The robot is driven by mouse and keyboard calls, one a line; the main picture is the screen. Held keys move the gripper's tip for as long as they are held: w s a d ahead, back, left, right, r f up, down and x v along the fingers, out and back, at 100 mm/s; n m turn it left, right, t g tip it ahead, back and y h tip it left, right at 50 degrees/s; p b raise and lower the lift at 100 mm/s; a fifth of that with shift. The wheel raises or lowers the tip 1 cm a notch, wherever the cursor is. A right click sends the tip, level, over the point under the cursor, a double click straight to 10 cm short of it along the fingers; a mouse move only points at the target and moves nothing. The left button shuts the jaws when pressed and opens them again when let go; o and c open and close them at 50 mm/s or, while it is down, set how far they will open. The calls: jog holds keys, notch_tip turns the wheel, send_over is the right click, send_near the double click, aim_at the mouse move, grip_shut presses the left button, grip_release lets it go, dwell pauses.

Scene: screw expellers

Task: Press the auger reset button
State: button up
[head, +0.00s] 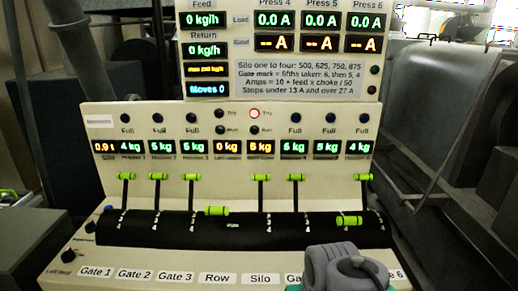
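The control panel (160,130) fills the middle of the head view, with displays, lamps and a row of levers. No button here carries a readable "auger reset" label. Small dark and blue knobs or buttons (91,227) sit at the panel's left edge, and a black knob (68,256) is below them; most labels there are too small to read. My gripper (340,258), grey, is at the bottom, right of centre, in front of the panel's lower edge. It covers part of the gate label row. Its fingertips are not clear, so I cannot tell whether it is open.
Several green-handled levers (261,178) stand up from the black slotted strip; the Row lever (216,211) and one at the right (349,221) sit lower. A ringed trip lamp (254,113) is lit. Grey machinery (420,150) stands at the right, a dark box (35,240) at the left.

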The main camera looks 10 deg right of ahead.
grip_shut()
dwell(1.4)
